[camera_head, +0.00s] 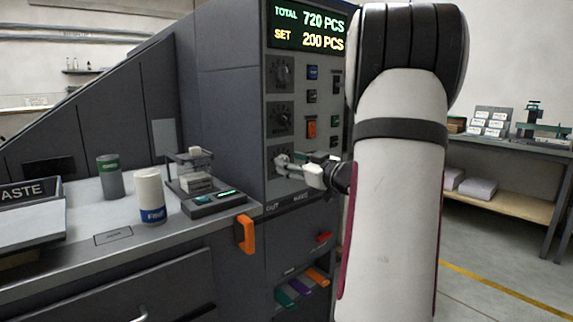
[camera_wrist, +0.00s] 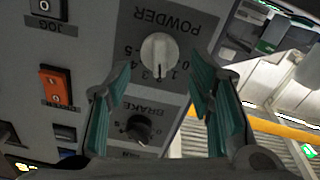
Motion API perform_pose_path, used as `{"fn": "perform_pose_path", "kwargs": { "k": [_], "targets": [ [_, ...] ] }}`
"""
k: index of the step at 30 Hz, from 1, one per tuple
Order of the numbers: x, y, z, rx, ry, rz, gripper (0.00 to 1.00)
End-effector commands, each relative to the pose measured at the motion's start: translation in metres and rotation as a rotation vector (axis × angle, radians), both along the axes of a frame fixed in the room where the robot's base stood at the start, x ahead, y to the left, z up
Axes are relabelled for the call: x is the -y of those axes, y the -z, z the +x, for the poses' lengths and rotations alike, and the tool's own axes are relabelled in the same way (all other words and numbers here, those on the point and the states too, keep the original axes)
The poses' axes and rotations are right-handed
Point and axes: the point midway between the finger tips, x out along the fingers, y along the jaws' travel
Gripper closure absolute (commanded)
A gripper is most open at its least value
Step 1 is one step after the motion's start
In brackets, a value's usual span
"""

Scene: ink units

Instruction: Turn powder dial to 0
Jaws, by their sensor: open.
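The powder dial (camera_wrist: 158,55) is a white knob on a grey panel, labelled POWDER, with a numbered scale beside it. The wrist view shows it upside down. Its dark mark points toward the low numbers, around 1 to 3; I cannot tell exactly which. My gripper (camera_wrist: 156,82) is open, its teal-padded fingers spread to either side of the knob in the picture, with nothing between them that I can see gripped. In the head view my gripper (camera_head: 296,168) is at the lowest dial on the panel, mostly hiding it. Whether the fingers touch the knob is unclear.
The black brake dial (camera_wrist: 138,128) sits close by on the same panel. An orange switch (camera_wrist: 56,88) and a JOG button (camera_wrist: 42,8) are beside it. The display (camera_head: 308,28) reads TOTAL 720, SET 200. A counter (camera_head: 110,235) with cans lies left.

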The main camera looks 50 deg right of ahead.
Motion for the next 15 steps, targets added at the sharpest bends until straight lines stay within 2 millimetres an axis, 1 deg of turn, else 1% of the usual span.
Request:
{"fn": "perform_pose_path", "kwargs": {
  "k": [1, 6, 15],
  "targets": [
    [0.001, 0.001, 0.007, 0.000, -0.002, 0.000, 0.52],
    [0.005, 0.000, 0.020, 0.001, 0.000, 0.000, 0.52],
    [0.005, -0.001, 0.023, 0.000, 0.000, 0.000, 0.52]
  ]
}}
